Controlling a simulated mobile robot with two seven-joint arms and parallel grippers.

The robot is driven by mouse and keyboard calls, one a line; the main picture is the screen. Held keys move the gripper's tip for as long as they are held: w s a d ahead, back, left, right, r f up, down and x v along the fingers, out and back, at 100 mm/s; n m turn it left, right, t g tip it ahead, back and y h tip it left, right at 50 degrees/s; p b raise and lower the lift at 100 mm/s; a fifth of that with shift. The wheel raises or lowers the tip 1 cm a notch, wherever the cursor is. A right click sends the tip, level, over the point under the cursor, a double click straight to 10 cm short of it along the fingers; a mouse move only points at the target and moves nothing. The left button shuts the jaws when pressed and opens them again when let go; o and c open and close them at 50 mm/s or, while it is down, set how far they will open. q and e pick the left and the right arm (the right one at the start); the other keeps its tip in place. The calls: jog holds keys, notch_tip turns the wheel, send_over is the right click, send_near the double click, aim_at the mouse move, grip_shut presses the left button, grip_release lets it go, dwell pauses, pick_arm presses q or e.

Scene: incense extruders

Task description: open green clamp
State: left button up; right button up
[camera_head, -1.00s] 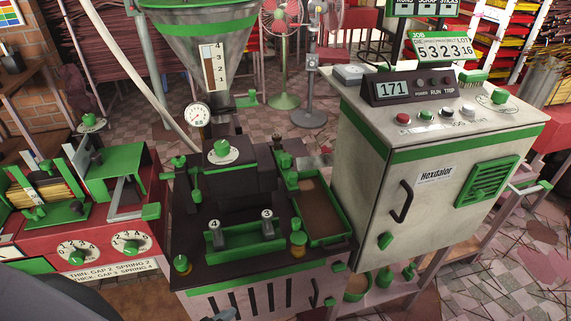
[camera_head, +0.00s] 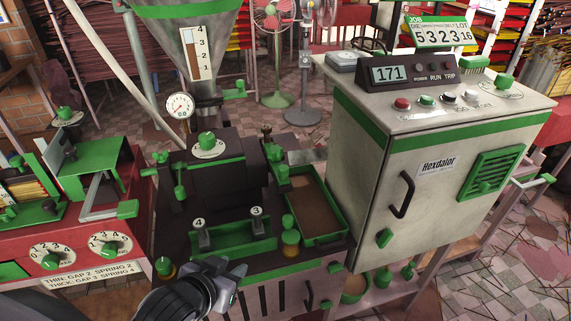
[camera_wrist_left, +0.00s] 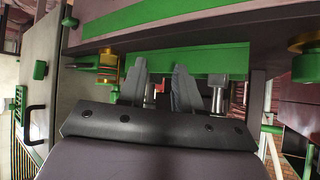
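Several green fittings sit on the black extruder, and I cannot tell for sure which one is the clamp. A green bar with an upright green handle (camera_head: 180,181) runs along the left of the dark block. A green knob and lever (camera_head: 274,153) sit at its right. A green tray (camera_head: 245,246) in front holds two posts marked 4 and 3; it also shows in the left wrist view (camera_wrist_left: 200,58). My left gripper (camera_head: 230,270) is just in front of this tray, touching no fitting that I can make out. Its fingers (camera_wrist_left: 160,88) are apart. My right gripper is out of view.
The white control cabinet (camera_head: 440,170) stands close on the right. A red bench (camera_head: 75,240) with dials stands on the left. A green tray of brown material (camera_head: 318,205) lies beside the extruder block. A hopper with a gauge (camera_head: 180,105) rises behind.

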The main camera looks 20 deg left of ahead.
aim_at(281, 171)
pick_arm(q)
jog(key=w+d+r+t+h, duration=0.1)
jog(key=w+r+t, duration=0.1)
jog(key=w+r, duration=0.2)
jog(key=w+d+r+t+h, duration=0.1)
jog(key=w+d+r+t, duration=0.1)
jog(key=w+r+t, duration=0.1)
jog(key=w+d+r+m+t+h, duration=0.1)
jog(key=w+r+t, duration=0.1)
jog(key=w+r, duration=0.3)
jog(key=shift+d+r+b, duration=0.3)
jog(key=shift+r+b, duration=0.05)
jog(key=shift+r, duration=0.5)
jog(key=shift+w+d, duration=0.2)
jog(key=shift+w, duration=0.95)
jog(key=shift+w+d, duration=0.25)
jog(key=shift+w, duration=0.85)
jog(key=shift+w+d, duration=0.2)
jog(key=shift+w, duration=0.95)
